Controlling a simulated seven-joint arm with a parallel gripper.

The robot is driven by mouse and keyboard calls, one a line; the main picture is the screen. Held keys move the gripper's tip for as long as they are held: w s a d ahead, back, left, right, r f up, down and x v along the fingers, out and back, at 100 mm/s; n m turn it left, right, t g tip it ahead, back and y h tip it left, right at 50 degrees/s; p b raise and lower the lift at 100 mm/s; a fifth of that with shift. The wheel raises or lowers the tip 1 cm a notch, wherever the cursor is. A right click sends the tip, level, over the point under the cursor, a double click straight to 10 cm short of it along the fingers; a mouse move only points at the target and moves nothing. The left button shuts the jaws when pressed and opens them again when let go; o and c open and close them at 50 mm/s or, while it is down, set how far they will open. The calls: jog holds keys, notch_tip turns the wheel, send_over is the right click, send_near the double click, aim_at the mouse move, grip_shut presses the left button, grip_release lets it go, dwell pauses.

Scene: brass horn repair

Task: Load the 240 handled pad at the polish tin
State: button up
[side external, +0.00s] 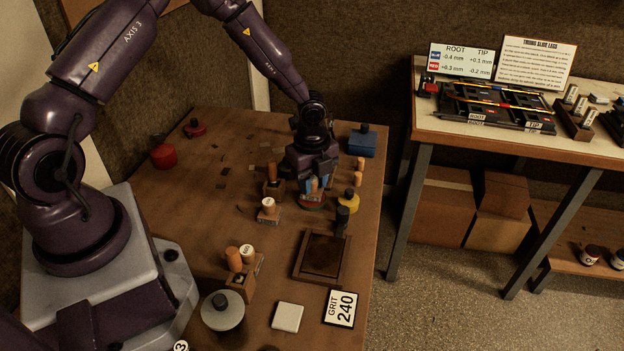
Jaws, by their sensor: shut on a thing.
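My gripper (314,184) is over the back middle of the bench, pointing down. The number on this pad cannot be read here.
Other wooden-handled pads stand in blocks (268,216) and (240,284). A dark tray (321,257), a GRIT 240 card (341,308) and a blue box (362,143) are nearby.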

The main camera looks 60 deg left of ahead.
jog(key=shift+f, duration=0.6)
dwell(1.3)
jog(key=shift+r, duration=3.6)
